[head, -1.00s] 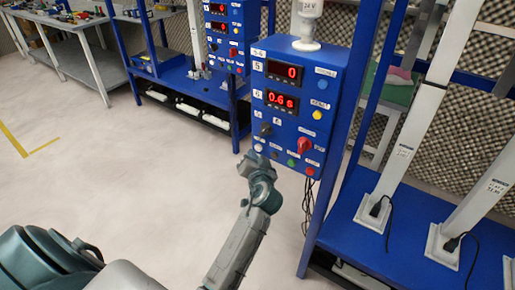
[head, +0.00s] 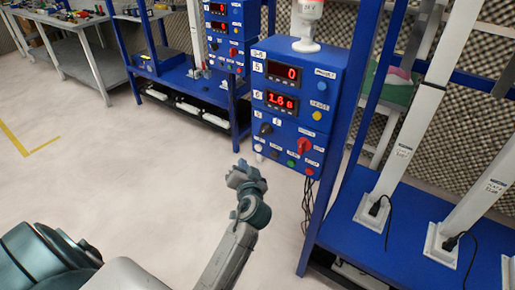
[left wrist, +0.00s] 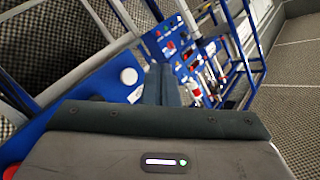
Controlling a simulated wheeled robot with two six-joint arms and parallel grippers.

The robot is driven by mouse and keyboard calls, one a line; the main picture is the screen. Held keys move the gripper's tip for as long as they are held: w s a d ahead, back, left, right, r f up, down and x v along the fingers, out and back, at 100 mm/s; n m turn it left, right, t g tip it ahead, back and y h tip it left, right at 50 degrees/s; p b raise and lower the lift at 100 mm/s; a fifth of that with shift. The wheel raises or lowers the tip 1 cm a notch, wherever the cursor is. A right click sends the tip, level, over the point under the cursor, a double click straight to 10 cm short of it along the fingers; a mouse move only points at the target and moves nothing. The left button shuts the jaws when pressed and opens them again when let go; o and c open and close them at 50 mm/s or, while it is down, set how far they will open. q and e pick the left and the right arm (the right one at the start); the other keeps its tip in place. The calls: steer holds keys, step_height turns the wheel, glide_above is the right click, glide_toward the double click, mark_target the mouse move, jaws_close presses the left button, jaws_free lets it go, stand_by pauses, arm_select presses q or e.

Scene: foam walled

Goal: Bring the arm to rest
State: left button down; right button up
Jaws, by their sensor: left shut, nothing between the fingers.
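My left gripper (head: 240,172) is shut and empty. It hangs in the open air in front of and to the left of the lower edge of the blue control box (head: 296,105), clear of its knobs and buttons. In the left wrist view its closed fingers (left wrist: 163,86) show in the middle, with a blue surface bearing a white round part (left wrist: 129,76) to their left. My right gripper is not in view.
The box has two red displays, a red switch (head: 304,146) and several buttons. A blue bench (head: 400,235) with white posts stands at the right. Another blue station (head: 190,85) is behind. The pale floor (head: 110,170) at the left is clear.

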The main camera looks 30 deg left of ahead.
arm_select(q)
steer(key=shift+f, duration=0.15)
stand_by(0.6)
steer(key=s+d+f+m+g+h+p, duration=0.2)
steer(key=s+f+h, duration=0.15)
steer(key=f, duration=1.05)
steer(key=s+d+f+m+g+h+p, duration=0.1)
steer(key=s+d+f+g+h+p, duration=0.3)
steer(key=f, duration=1)
steer(key=s+f+g, duration=0.1)
steer(key=s+f, duration=0.5)
steer(key=s, duration=0.5)
steer(key=s+a+f+n+g+h+p, duration=0.1)
steer(key=s+f+g, duration=0.1)
steer(key=s+f, duration=0.5)
steer(key=s+f+g+h, duration=0.1)
steer(key=s+f, duration=0.6)
steer(key=s, duration=0.9)
steer(key=shift+a+n+g, duration=0.2)
steer(key=shift+n+g, duration=0.2)
steer(key=shift+g, duration=0.1)
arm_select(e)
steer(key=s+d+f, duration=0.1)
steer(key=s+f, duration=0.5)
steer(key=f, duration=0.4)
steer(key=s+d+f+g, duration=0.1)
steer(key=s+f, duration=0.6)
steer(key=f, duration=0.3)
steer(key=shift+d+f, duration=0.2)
